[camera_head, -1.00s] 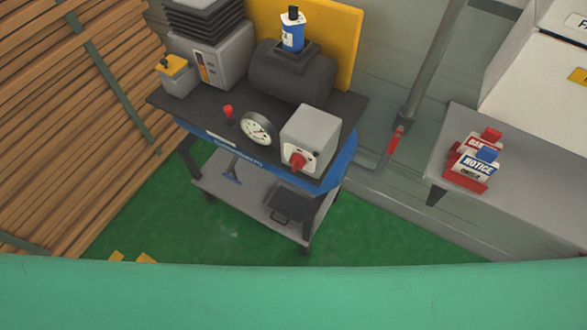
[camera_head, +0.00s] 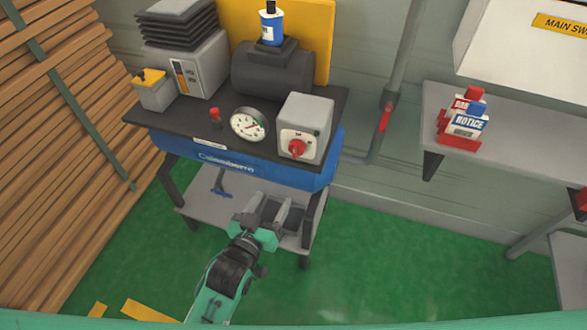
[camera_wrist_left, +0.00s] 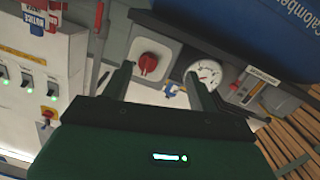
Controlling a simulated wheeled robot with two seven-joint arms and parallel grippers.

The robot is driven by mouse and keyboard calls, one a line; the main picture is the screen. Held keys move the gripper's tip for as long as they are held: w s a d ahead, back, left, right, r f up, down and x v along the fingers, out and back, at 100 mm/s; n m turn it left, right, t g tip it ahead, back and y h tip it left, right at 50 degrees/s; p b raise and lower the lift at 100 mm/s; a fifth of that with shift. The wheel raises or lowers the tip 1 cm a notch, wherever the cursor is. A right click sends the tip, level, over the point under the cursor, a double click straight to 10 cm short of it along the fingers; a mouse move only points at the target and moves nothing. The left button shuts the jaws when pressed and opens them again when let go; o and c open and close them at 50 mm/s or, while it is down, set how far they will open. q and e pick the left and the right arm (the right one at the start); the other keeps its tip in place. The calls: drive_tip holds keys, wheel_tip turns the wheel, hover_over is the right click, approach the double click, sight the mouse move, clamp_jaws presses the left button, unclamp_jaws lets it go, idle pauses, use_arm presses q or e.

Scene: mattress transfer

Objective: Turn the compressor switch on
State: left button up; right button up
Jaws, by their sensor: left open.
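The compressor switch is a red rotary knob (camera_head: 297,148) on the front of a grey box (camera_head: 305,112) at the right front corner of the compressor cart (camera_head: 235,162). The knob also shows in the left wrist view (camera_wrist_left: 148,63), ahead of the fingers and closer to the left one. My left gripper (camera_head: 273,205) is open and empty, in front of the cart and below the knob, apart from it. In the left wrist view its two fingers (camera_wrist_left: 160,88) stand wide apart. My right gripper is not seen.
A pressure gauge (camera_head: 249,124) and a small red-topped valve (camera_head: 215,116) sit left of the switch box. A pipe with a red lever (camera_head: 384,117) runs behind, to the right. A shelf (camera_head: 530,150) holds notice tags (camera_head: 467,122). Wood planks (camera_head: 60,170) stand at left.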

sight(296, 150)
use_arm(q)
wheel_tip(296, 150, up, 4)
drive_tip(key=r+p+x, duration=0.1)
drive_tip(key=p+x, duration=0.1)
drive_tip(key=x, duration=1.1)
drive_tip(key=shift+d+t+h, duration=0.3)
drive_tip(key=shift+t, duration=0.1)
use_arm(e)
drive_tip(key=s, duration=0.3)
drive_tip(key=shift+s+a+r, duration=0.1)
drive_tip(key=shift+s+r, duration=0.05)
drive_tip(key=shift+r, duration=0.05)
use_arm(q)
drive_tip(key=shift+s, duration=0.1)
drive_tip(key=c, duration=1)
